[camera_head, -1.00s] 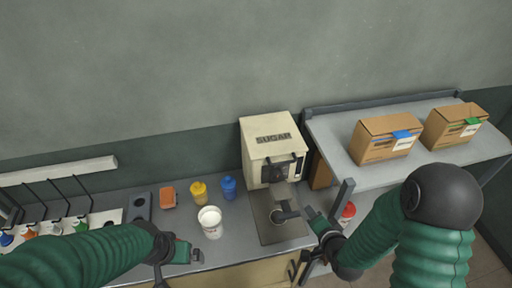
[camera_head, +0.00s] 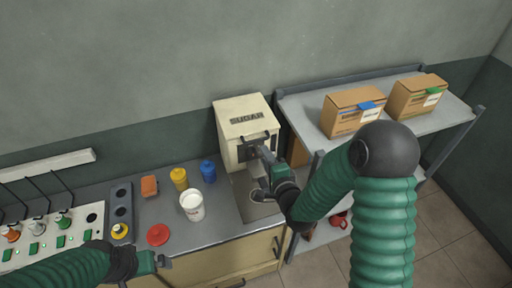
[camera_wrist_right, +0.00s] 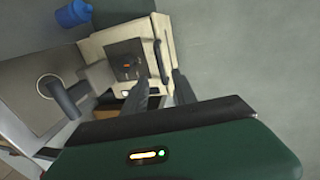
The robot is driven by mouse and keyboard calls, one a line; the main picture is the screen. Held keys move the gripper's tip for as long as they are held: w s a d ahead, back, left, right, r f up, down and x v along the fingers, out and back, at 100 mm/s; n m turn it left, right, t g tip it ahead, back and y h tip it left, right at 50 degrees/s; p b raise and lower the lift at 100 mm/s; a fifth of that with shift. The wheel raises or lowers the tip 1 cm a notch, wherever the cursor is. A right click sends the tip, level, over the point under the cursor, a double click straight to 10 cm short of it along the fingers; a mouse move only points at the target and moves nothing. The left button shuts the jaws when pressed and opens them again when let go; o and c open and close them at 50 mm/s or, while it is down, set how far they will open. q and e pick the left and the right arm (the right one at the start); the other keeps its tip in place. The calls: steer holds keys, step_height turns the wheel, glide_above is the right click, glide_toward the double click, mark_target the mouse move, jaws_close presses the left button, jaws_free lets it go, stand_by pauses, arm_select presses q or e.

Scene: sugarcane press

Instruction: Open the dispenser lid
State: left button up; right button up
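The cream sugar dispenser (camera_head: 232,108), labelled SUGAR, stands at the back of the counter. Its lid looks closed. It also fills the upper middle of the right wrist view (camera_wrist_right: 98,48), where a black bar handle (camera_wrist_right: 160,62) shows on it. My right gripper (camera_head: 264,160) is in front of the dispenser's face. In the right wrist view its two dark fingers (camera_wrist_right: 161,92) are apart with nothing between the tips, and the handle lies just beyond the gap; contact is not clear. My left gripper (camera_head: 158,262) is low over the counter's front, away from the dispenser; its jaw state is unclear.
A white cup (camera_head: 192,206), a blue bottle (camera_head: 208,172), a yellow bottle (camera_head: 179,179), an orange block (camera_head: 149,186) and a red disc (camera_head: 158,235) are left of the dispenser. A shelf (camera_head: 300,100) with two cardboard boxes (camera_head: 350,112) stands to the right.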

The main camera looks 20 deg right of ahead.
mark_target(257, 141)
steer(key=x, duration=0.3)
steer(key=p+x, duration=0.1)
steer(key=x, duration=0.2)
steer(key=p+x, duration=0.1)
steer(key=x, duration=0.3)
steer(key=shift+d, duration=0.3)
steer(key=shift+w+a, duration=0.1)
steer(key=shift+w, duration=0.1)
steer(key=shift+s+a, duration=0.15)
steer(key=shift+f, duration=0.1)
jaws_close()
arm_select(q)
steer(key=r, duration=0.3)
steer(key=shift+w+d, duration=0.15)
steer(key=shift+w, duration=0.2)
arm_select(e)
steer(key=shift+f, duration=0.1)
